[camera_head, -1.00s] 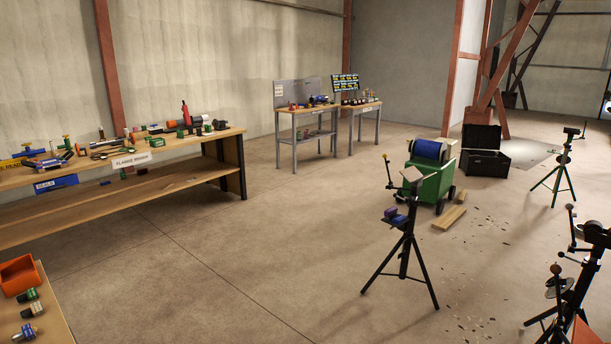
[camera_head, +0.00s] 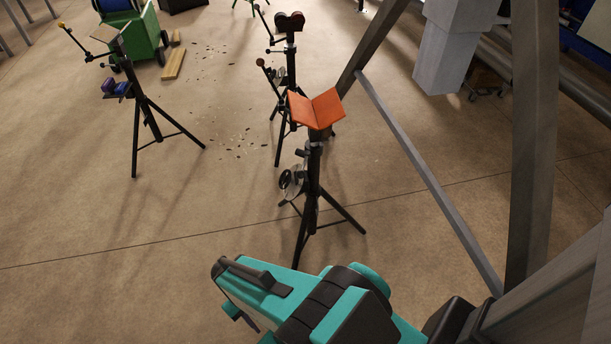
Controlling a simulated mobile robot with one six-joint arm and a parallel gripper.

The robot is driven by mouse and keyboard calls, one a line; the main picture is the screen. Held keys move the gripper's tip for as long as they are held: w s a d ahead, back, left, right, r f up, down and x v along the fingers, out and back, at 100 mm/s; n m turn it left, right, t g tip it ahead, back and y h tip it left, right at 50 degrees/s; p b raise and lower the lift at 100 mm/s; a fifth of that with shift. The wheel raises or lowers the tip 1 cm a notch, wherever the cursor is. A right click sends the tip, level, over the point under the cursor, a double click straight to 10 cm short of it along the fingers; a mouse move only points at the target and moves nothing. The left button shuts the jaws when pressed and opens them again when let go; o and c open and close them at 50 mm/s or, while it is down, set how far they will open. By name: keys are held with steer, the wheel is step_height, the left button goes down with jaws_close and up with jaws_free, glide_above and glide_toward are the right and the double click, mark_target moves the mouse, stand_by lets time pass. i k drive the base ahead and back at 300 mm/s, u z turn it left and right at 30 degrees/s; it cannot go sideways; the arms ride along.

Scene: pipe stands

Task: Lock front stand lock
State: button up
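The nearest stand, a black tripod (camera_head: 314,190) with an orange V-shaped head (camera_head: 316,109), stands upright mid-view. A round handwheel (camera_head: 290,184) sits on the left of its post, with a small dark knob (camera_head: 301,153) above it.
A roller-headed stand (camera_head: 289,24) is behind the orange one. Another tripod (camera_head: 148,118) with a ball-ended lever stands at left. A green cart (camera_head: 133,30) and wood blocks (camera_head: 173,63) are at the back. Steel beams (camera_head: 533,140) fill the right.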

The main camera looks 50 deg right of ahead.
mark_target(300, 174)
steer(key=z, duration=0.65)
steer(key=k, duration=0.7)
steer(key=z, duration=0.45)
steer(key=i, duration=0.5)
steer(key=z, duration=0.1)
